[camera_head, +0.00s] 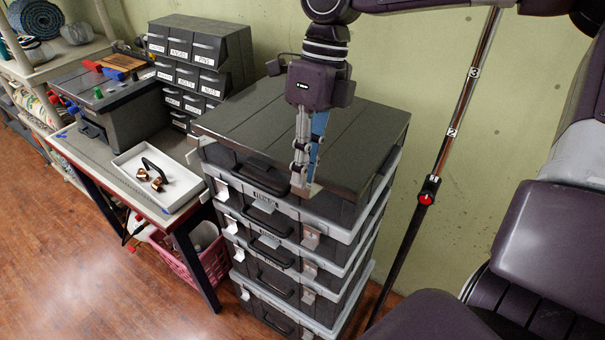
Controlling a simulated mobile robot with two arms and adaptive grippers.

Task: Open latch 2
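A stack of dark grey cases with light grey rims stands in the middle. The top case (240,125) has a dark handle (262,164) on its front. A pale latch (222,188) shows at the left of that front. Lower cases carry pale latches too, such as one at the front right (310,238). I cannot read which latch is number 2. My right gripper (303,178) points down at the right part of the top case's front edge, hiding the latch area there. Its fingers look close together; whether they touch anything is unclear. My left gripper is not in view.
A workbench at left holds a white tray (190,192) with a black-handled item, a grey toolbox (125,110) and labelled drawers (190,48). A pink basket (178,268) sits below. A dark numbered pole (455,118) stands at right by the wall.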

